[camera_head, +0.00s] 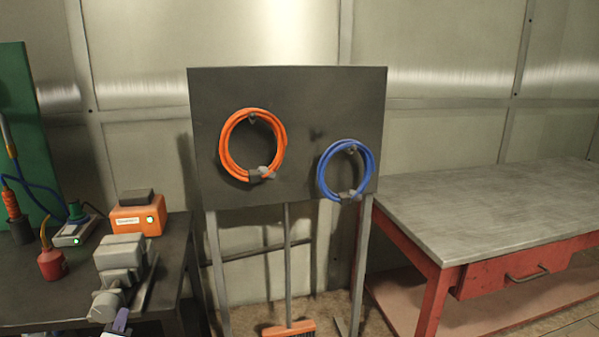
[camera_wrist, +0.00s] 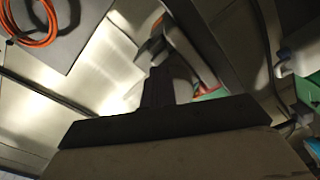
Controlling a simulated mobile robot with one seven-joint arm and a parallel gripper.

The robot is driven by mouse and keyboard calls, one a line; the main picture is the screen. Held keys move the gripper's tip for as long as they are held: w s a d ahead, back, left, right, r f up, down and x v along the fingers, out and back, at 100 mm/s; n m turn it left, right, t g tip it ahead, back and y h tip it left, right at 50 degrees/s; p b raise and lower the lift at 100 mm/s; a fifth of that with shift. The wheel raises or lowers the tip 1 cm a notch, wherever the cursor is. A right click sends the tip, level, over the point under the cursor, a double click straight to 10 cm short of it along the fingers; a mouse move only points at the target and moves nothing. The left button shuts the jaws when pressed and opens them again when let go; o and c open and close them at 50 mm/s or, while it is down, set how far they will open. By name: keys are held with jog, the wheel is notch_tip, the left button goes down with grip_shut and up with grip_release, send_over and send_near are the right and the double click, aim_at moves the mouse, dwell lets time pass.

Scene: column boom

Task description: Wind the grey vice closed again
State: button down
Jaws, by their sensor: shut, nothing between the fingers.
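The grey vice (camera_head: 121,254) sits at the right end of the dark bench in the head view. Its blocky jaws are toward the back, and a rounded light grey part shows in front of them. The gap between its jaws and its handle are not clear. My gripper (camera_wrist: 158,84) shows as dark fingers in the wrist view, shut and empty. A white and purple piece shows at the bottom edge of the head view, in front of the vice. I cannot tell whether it touches the vice.
On the dark bench (camera_head: 35,300) stand an orange box (camera_head: 136,220), a red oil can (camera_head: 51,264) and a small grey device (camera_head: 75,234). A dark panel (camera_head: 300,95) holds an orange coil (camera_head: 224,150) and a blue coil (camera_head: 322,175). The metal-topped table (camera_head: 480,205) is bare.

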jog(key=shift+a+f, duration=0.15)
jog(key=shift+f, duration=0.05)
jog(key=shift+s+a+f+b, duration=0.15)
jog(key=shift+a+f+b, duration=0.3)
jog(key=shift+f, duration=0.15)
jog(key=shift+d+f, duration=0.1)
jog(key=v, duration=0.6)
jog(key=shift+d+f, duration=0.2)
jog(key=shift+d, duration=0.15)
